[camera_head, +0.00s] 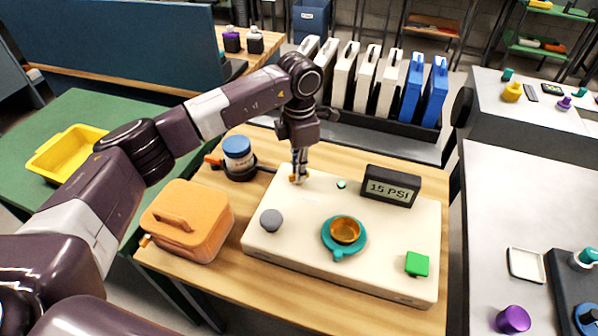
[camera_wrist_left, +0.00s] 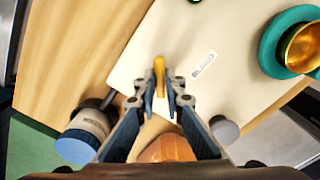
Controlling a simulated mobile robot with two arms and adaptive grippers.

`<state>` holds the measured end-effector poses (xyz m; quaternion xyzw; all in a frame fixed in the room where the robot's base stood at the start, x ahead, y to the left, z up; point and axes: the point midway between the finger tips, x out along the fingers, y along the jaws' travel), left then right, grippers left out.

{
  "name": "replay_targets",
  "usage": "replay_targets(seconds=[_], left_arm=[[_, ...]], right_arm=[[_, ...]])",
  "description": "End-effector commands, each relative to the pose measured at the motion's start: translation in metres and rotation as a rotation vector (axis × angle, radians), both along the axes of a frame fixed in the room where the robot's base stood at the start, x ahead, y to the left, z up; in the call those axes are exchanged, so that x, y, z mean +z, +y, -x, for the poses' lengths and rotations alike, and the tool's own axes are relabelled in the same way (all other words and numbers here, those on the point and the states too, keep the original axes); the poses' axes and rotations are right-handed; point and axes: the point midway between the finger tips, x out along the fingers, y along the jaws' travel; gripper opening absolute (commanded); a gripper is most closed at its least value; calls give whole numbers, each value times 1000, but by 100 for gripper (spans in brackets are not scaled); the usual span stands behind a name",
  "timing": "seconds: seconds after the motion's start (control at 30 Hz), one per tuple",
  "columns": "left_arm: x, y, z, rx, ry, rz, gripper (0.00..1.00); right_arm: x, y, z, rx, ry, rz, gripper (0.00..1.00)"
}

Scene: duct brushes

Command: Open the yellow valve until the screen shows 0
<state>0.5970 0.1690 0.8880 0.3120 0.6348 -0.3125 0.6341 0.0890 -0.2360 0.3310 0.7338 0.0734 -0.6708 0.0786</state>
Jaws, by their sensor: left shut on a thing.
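The yellow valve (camera_head: 294,179) sits at the back left corner of a cream panel box (camera_head: 300,216) on the wooden table. My left gripper (camera_head: 299,173) reaches down to it from above and hides most of it in the head view. In the left wrist view the yellow valve handle (camera_wrist_left: 159,72) stands between the fingertips, and the gripper (camera_wrist_left: 160,98) is shut on it. A small label lies to its right. The dark screen (camera_head: 390,186) at the back right of the panel reads 15 PSI. My right gripper is in neither view.
The panel also holds a grey knob (camera_head: 271,219), a teal and gold dial (camera_head: 344,231), a green block (camera_head: 417,264) and a small green light (camera_head: 341,184). An orange case (camera_head: 187,220) and a blue-lidded jar (camera_head: 238,152) stand left of the panel. Binders (camera_head: 388,82) stand behind.

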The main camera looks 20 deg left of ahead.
Motion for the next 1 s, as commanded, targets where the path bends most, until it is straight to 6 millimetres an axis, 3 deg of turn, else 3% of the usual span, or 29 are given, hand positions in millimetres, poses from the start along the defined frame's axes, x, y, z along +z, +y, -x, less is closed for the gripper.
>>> replay_targets(seconds=[0.6, 1.0], left_arm=[[2, 0, -2, 562, -5, 2, 0], [3, 0, -2, 771, -6, 2, 0]], right_arm=[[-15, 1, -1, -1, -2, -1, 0], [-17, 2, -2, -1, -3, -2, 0]])
